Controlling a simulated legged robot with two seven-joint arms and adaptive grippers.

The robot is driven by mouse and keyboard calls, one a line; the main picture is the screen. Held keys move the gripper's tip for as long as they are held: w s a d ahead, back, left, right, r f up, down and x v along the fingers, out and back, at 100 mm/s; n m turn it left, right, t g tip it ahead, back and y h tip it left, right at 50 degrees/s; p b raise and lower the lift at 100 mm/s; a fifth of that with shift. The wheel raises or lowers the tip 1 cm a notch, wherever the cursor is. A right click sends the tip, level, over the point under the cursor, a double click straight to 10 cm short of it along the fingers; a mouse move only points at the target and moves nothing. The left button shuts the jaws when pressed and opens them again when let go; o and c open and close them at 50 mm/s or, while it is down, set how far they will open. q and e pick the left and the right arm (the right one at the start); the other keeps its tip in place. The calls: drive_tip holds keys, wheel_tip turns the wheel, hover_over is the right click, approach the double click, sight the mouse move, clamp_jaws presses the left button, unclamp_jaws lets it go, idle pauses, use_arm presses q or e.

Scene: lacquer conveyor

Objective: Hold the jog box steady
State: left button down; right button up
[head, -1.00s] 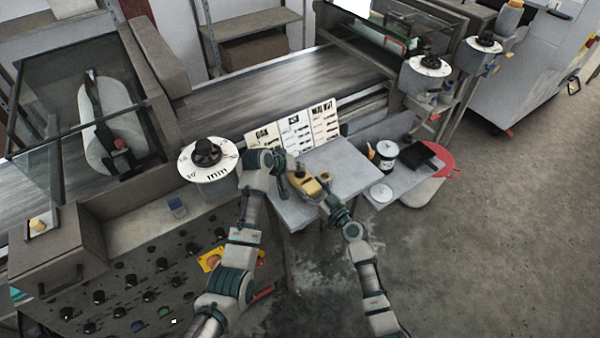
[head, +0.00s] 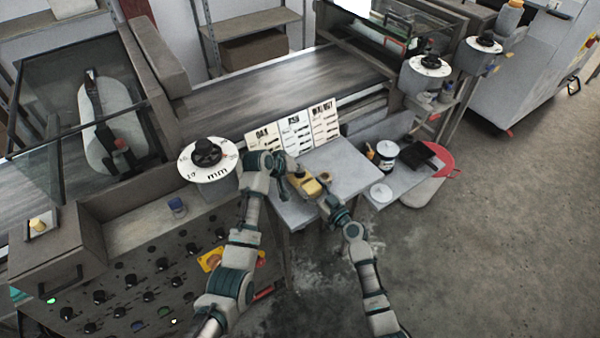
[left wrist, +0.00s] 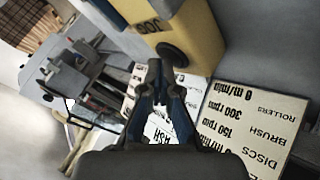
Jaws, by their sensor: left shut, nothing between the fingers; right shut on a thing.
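The yellow jog box (head: 309,187) is over the small grey table in the head view, in front of the sample cards. In the left wrist view the jog box (left wrist: 190,38) shows large at the top, with a dark round button on its end and part of a "JOG" label. My right gripper (head: 324,197) is shut on the jog box from its lower right side. My left gripper (left wrist: 158,66) is shut and empty, its tips close to the button end; I cannot tell whether they touch. In the head view my left gripper (head: 287,190) is partly hidden.
The grey table (head: 345,168) carries upright cards (head: 294,130) at its back. A dial (head: 208,158) and the knob panel (head: 150,285) lie left of my left arm.

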sight(298, 174)
use_arm(q)
drive_tip(key=shift+r, duration=0.75)
drive_tip(key=shift+r, duration=2.55)
use_arm(e)
drive_tip(key=o, duration=1.4)
